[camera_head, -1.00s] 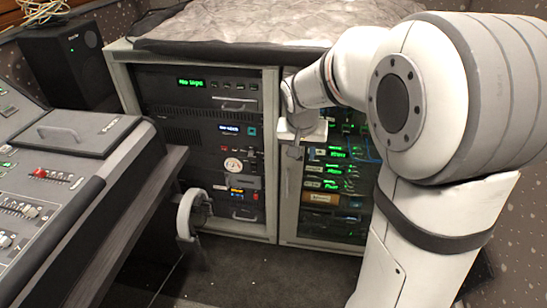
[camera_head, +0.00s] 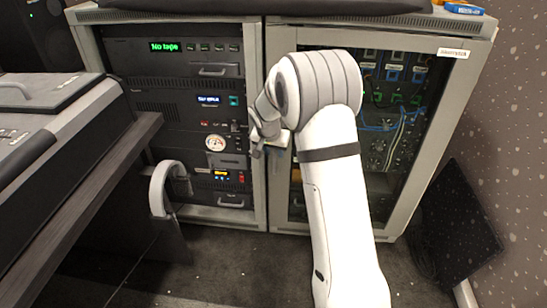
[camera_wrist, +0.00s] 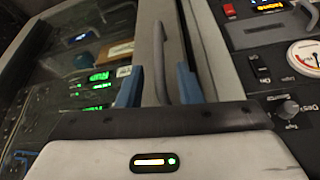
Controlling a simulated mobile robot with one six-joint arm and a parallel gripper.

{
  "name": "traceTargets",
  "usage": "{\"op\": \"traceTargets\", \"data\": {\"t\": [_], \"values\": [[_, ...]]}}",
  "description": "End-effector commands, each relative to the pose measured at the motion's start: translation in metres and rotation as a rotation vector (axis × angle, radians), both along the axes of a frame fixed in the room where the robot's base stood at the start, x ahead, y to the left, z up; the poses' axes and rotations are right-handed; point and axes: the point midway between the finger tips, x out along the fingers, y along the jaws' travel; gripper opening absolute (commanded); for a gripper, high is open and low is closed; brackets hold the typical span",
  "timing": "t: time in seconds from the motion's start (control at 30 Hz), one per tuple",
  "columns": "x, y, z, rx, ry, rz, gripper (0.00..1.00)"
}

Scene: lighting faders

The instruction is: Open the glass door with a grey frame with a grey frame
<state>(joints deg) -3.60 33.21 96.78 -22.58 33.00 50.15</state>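The glass door with a grey frame (camera_head: 276,195) is the right-hand door of the rack cabinet in the head view and looks shut. Lit equipment shows through its glass. In the wrist view its grey frame crosses the middle, and a grey bar handle (camera_wrist: 160,60) stands on it. My gripper (camera_wrist: 158,72) is open, with one blue finger on each side of the handle. The handle lies between the fingers; I cannot tell if either touches it. In the head view my gripper (camera_head: 257,150) is at the door's left edge, and my arm hides part of the glass.
An open-fronted rack (camera_head: 180,125) with lit units stands left of the door. A mixing desk (camera_head: 60,125) and a curved grey handle (camera_head: 158,188) are at left. A dark panel (camera_head: 458,222) leans at the right wall. Dark floor before the cabinet is clear.

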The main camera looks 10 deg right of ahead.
Motion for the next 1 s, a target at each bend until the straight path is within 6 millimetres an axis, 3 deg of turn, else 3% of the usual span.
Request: {"op": "traceTargets", "data": {"t": [0.13,0.47,0.87,1.0], "values": [[0.0050,-0.0027,-0.0145,0.000,0.000,0.001,0.32],[0.0063,-0.0028,-0.0163,0.000,-0.001,0.002,0.32],[0.0061,-0.0023,-0.0164,0.000,-0.001,0.002,0.00],[0.0060,-0.0022,-0.0163,0.000,-0.001,0.002,0.00]]}}
